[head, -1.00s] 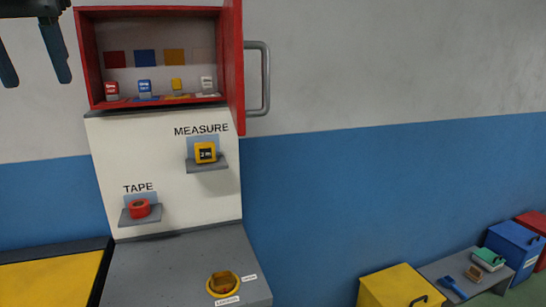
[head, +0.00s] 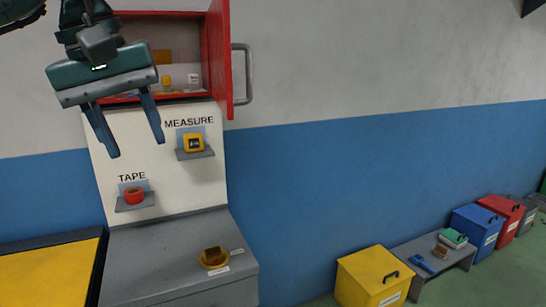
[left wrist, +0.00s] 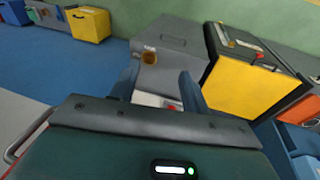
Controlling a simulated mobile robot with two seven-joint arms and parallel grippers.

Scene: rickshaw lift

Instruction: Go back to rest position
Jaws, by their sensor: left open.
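My left gripper (head: 130,133) hangs at the upper left of the head view, in front of the red cabinet and the white panel. Its two fingers point down and stand apart, with nothing between them. It hides the left part of the cabinet's inside. In the left wrist view the spread fingers (left wrist: 158,92) show above the dark housing, with the grey bench beyond them. My right gripper is not in view; only a dark piece shows in the top right corner of the head view.
The red cabinet (head: 218,60) has its door open, with a grey handle. A red tape (head: 134,195) and a yellow measure (head: 193,142) sit on small shelves. A grey bench (head: 160,265) stands below. Yellow (head: 375,278), blue (head: 474,235) and red (head: 499,213) boxes stand along the wall at right.

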